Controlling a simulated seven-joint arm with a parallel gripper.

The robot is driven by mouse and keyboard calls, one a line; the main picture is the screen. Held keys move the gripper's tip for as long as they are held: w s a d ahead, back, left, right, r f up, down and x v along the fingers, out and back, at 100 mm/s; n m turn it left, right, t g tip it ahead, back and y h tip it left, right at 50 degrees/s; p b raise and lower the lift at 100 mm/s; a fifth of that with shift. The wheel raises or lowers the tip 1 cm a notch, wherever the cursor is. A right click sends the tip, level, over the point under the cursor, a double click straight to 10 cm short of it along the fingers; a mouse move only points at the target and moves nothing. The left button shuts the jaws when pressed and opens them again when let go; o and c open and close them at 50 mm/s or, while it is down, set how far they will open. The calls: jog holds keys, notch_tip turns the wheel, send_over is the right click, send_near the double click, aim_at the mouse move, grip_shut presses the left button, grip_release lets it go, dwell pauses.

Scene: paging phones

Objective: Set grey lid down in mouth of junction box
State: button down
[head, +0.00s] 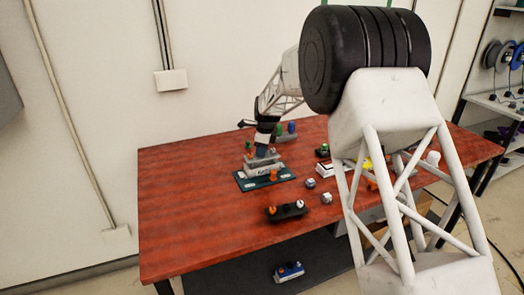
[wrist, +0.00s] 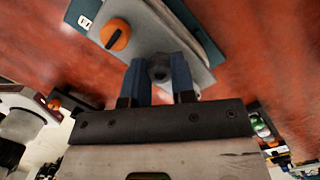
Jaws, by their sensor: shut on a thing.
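My gripper (head: 262,150) points down over the grey junction box (head: 262,169), which stands on a teal plate (head: 284,173) on the red-brown table. In the wrist view my gripper (wrist: 158,82) has its two blue fingers closed around a dark round knob, which I take to be that of the grey lid (wrist: 190,55). An orange knob (wrist: 116,34) shows beside the lid, and the teal plate appears behind. The lid is at the top of the box in the head view. Whether it touches the box or sits inside the mouth cannot be told.
A black block with orange and white knobs (head: 287,211) stands in front. Two small grey cubes (head: 310,183) lie to the right. Green and blue pieces (head: 285,130) stand behind the box. The table's left part is clear. A blue-and-white box (head: 289,271) lies below the table.

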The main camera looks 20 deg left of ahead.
jog(key=shift+f, duration=1.2)
dwell(1.6)
jog(key=c, duration=0.5)
grip_release()
jog(key=shift+c, duration=0.2)
jog(key=shift+r, duration=0.15)
jog(key=shift+r, duration=3)
